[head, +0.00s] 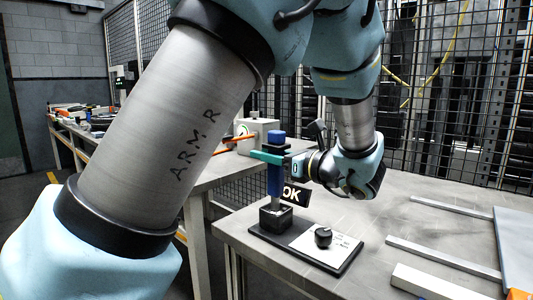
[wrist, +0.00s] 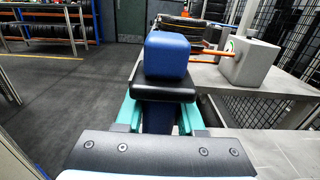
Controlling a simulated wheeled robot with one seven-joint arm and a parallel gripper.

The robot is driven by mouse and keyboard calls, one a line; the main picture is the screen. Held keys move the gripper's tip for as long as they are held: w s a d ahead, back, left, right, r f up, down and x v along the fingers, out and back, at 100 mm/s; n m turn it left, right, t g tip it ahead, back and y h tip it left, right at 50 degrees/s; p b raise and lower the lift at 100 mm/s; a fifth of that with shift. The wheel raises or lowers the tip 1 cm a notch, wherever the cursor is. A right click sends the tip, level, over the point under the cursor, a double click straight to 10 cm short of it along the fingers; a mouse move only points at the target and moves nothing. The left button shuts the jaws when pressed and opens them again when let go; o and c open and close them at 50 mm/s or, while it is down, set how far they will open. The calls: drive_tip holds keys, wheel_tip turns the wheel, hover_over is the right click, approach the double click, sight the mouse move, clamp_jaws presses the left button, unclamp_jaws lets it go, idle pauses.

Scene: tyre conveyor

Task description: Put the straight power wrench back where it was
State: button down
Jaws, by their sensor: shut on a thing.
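The straight power wrench (head: 275,182) is blue with a dark collar and a grey lower end. It stands upright, and its lower end meets a black block (head: 276,216) on a dark base plate (head: 262,237). I cannot tell how deep it sits in the block. My gripper (head: 268,157) reaches in from the right, with its teal fingers shut around the upper body of the wrench. In the wrist view the blue top of the wrench (wrist: 167,54) rises above the fingers (wrist: 160,112), and its lower end is hidden.
A black knob (head: 323,237) stands on a white label on the base plate, and an "OK" sign (head: 293,195) is beside the wrench. Metal rails (head: 440,257) lie on the table at right. A grey box (head: 258,134) stands on the bench behind. A wire fence borders the back.

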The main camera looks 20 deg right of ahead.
drive_tip(key=shift+c, duration=2.2)
unclamp_jaws()
drive_tip(key=v, duration=1.1)
drive_tip(key=shift+p, duration=0.3)
